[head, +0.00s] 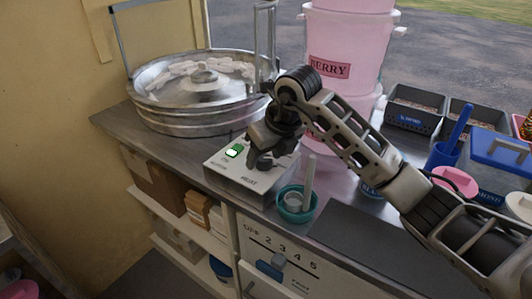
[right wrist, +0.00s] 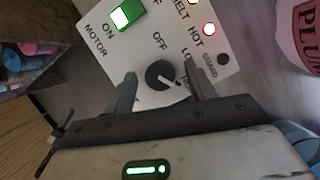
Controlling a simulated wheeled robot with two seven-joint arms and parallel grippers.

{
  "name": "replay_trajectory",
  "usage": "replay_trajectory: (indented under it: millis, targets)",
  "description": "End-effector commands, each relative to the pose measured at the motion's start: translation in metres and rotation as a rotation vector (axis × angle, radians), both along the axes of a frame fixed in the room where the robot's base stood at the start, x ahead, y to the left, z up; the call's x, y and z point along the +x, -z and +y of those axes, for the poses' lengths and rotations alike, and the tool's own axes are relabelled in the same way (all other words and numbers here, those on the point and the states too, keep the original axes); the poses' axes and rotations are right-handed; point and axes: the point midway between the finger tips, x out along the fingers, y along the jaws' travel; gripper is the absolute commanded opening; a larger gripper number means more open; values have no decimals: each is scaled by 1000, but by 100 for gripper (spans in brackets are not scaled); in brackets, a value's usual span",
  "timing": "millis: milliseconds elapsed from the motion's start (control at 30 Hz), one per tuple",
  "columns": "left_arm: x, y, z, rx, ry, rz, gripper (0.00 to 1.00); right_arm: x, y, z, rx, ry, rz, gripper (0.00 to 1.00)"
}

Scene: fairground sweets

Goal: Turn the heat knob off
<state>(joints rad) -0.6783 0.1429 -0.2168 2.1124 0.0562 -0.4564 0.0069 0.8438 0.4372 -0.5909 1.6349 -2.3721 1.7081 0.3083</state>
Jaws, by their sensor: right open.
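The heat knob (right wrist: 160,74) is black and round with a white pointer mark, on a white control panel (right wrist: 140,57). Printed labels around it read OFF above and LO to the right; the lowest label is partly covered by a finger. The mark appears to point to the lower right, away from OFF. My right gripper (right wrist: 162,88) is open, one finger on each side of the knob in the right wrist view; I cannot tell whether they touch it. In the head view my right gripper (head: 262,158) hangs over the control box (head: 222,177) and hides the knob. My left gripper is not in view.
A green motor switch (right wrist: 127,15) and a glowing HOT lamp (right wrist: 209,29) are near the knob. A round metal floss pan (head: 150,106) stands behind the box. A teal cup (head: 296,214) stands close to its right, with pink tubs (head: 345,45) behind.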

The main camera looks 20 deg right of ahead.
Motion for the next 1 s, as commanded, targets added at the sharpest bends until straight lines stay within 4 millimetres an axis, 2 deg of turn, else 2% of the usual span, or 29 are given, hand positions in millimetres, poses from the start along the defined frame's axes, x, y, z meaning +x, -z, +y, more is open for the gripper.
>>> replay_trajectory:
  millis: [33,67,200,633,1000]
  targets:
    - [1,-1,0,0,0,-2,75,0,0,0,0,0,0,55]
    - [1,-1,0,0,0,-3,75,0,0,0,0,0,0,50]
    - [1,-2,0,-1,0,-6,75,0,0,0,0,0,0,11]
    - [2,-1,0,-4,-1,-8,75,1,-1,-1,0,-61,-3,11]
    - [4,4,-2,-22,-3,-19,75,3,0,-3,-1,-342,-3,11]
